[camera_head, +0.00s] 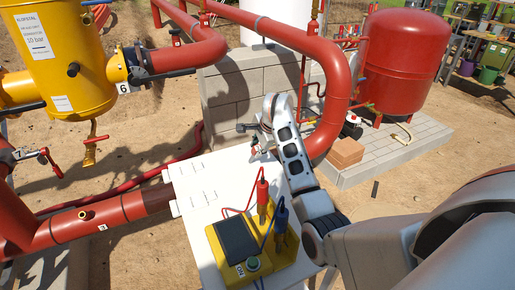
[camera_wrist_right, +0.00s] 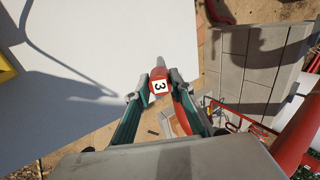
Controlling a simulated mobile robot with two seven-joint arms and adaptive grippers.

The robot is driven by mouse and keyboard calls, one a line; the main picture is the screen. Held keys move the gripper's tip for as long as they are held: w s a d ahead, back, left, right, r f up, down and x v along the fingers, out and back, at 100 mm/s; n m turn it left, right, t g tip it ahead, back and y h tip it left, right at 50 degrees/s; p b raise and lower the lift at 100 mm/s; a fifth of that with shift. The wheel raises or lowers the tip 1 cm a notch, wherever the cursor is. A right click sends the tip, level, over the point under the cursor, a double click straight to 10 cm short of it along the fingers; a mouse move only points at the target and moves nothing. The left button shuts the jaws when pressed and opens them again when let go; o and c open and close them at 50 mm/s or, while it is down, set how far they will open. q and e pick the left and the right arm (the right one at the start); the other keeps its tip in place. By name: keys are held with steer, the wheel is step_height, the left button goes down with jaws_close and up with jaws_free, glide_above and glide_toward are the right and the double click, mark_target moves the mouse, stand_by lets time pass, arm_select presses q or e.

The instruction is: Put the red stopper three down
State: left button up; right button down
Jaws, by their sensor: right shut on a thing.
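The red stopper (camera_wrist_right: 160,84) shows in the right wrist view, with a white label bearing a black "3" and a grey tip pointing away from me. My right gripper (camera_wrist_right: 162,86) is shut on it, one finger on each side. In the head view my right gripper (camera_head: 254,142) is near the far right edge of the white table (camera_head: 190,205); the stopper there is small and mostly covered by the fingers. In the wrist view the stopper is near the table's edge; I cannot tell its height or whether it touches the top. My left gripper is not in view.
A yellow meter (camera_head: 237,241) stands on the table's near part, beside red (camera_head: 262,196) and blue (camera_head: 281,217) clamps with cables. Red pipes (camera_head: 120,208) run left of the table. A block wall (camera_head: 235,95) stands behind. The table's left-middle top is clear.

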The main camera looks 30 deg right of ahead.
steer(key=c, duration=1.8)
jaws_free()
steer(key=shift+o, duration=0.2)
steer(key=shift+s+r, duration=0.2)
steer(key=shift+r, duration=0.35)
steer(key=p+v, duration=0.1)
steer(key=v, duration=1)
steer(key=shift+s, duration=0.1)
